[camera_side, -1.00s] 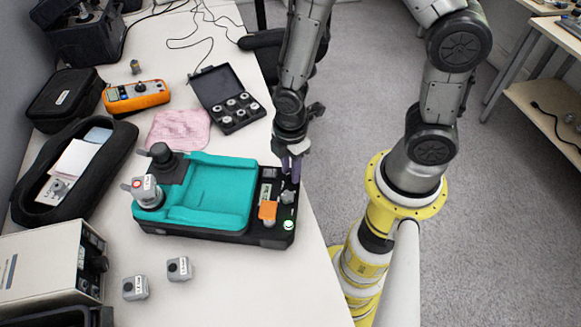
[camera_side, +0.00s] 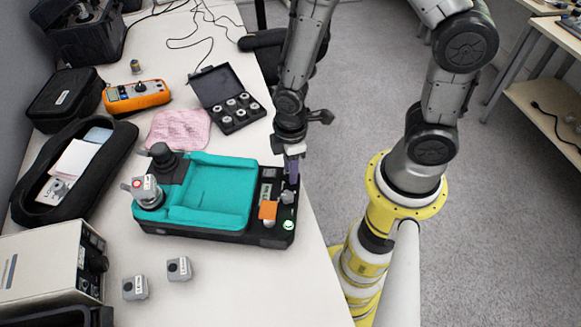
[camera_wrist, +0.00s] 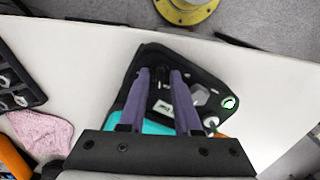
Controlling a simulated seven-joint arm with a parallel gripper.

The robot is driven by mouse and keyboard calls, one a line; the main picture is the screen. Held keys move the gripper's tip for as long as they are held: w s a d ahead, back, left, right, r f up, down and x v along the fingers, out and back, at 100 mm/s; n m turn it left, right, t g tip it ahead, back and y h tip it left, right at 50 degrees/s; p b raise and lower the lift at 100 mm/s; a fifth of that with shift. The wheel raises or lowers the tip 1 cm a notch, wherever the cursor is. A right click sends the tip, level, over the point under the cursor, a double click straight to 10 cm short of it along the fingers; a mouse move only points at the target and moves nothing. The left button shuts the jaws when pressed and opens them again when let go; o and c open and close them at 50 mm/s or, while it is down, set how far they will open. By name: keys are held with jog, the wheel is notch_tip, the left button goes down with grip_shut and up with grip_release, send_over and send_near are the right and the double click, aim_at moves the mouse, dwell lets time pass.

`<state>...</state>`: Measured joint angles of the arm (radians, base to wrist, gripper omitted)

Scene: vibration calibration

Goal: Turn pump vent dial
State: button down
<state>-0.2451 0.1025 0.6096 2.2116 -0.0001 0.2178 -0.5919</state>
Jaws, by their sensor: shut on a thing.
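The pump is a black unit with a teal cradle (camera_side: 210,190) on the white table; its black control end (camera_side: 265,238) is on the right. My gripper (camera_side: 291,180) points down at the far corner of that end. In the wrist view the purple fingers of my gripper (camera_wrist: 160,72) are closed around a small black knob (camera_wrist: 162,77), which looks like the vent dial. In the side view the fingers hide this knob. A grey knob (camera_side: 287,197), an orange piece (camera_side: 267,210) and a green-lit button (camera_side: 289,225) lie nearer the front.
Grey sensor blocks stand on the pump's left end (camera_side: 147,192) and on the table in front (camera_side: 179,268). A black case (camera_side: 225,98), pink cloth (camera_side: 180,129) and orange meter (camera_side: 136,95) lie behind. The table's right edge (camera_side: 318,235) is close to the pump.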

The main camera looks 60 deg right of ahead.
jog(key=m, duration=1.3)
jog(key=shift+m, duration=0.4)
dwell(0.4)
jog(key=c, duration=0.6)
grip_release()
notch_tip(320, 180, up, 14)
jog(key=shift+f, duration=0.1)
